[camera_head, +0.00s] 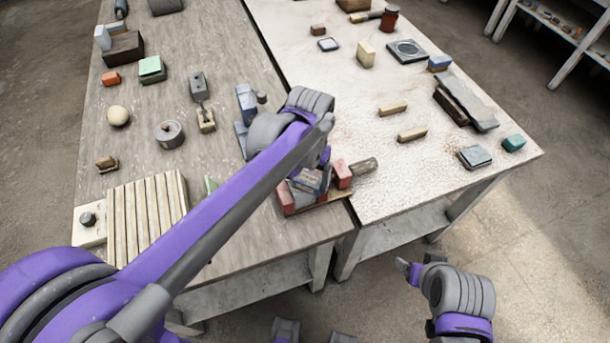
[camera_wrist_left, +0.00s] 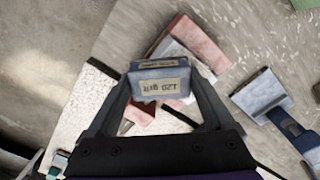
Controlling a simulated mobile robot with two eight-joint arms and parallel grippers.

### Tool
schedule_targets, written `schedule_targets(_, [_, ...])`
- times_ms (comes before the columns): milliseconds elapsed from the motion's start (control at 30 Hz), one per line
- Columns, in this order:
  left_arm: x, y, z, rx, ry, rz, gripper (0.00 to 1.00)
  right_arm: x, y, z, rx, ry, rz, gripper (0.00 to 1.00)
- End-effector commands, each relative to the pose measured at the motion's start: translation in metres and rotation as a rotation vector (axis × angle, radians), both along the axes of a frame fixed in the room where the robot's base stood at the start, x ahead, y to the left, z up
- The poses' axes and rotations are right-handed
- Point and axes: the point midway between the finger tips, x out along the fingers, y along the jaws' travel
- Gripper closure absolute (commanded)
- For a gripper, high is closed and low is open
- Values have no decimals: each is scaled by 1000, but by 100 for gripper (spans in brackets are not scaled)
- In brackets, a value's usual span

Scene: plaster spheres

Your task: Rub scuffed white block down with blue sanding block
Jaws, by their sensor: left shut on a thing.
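My left gripper (camera_wrist_left: 158,105) is shut on the blue sanding block (camera_wrist_left: 160,84), which bears a "120 grit" label upside down in the left wrist view. In the head view the blue block (camera_head: 308,180) shows below my left wrist, over a low fixture with red blocks (camera_head: 342,173). The scuffed white block (camera_wrist_left: 178,50) lies partly hidden behind the sanding block, beside a red block (camera_wrist_left: 200,42). I cannot tell whether the two blocks touch. My right gripper (camera_head: 407,267) hangs off the table's front; its fingers are too small to read.
A slatted wooden board (camera_head: 145,215) lies at the front left. A dark round bar (camera_head: 364,168) lies right of the fixture. The pale right tabletop (camera_head: 400,185) has free room near its front.

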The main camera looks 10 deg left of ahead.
Motion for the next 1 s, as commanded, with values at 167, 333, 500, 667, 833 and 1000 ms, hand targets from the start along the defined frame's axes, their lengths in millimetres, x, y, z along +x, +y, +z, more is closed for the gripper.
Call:
schedule_targets(167, [2, 11, -1, 0, 1, 2, 76, 0, 0, 1, 0, 0, 0, 26])
schedule_targets(333, [4, 20, 0, 1, 1, 1, 76, 0, 0, 1, 0, -1, 0, 26])
schedule_targets(500, [5, 26, 0, 1, 1, 2, 76, 0, 0, 2, 0, -1, 0, 26])
schedule_targets(667, [8, 36, 2, 1, 0, 3, 76, 1, 0, 3, 0, -2, 0, 26])
schedule_targets(833, [8, 40, 2, 0, 0, -1, 76, 1, 0, 3, 0, -2, 0, 26])
schedule_targets(1000, [8, 40, 2, 0, 0, -1, 76, 1, 0, 3, 0, -2, 0, 26])
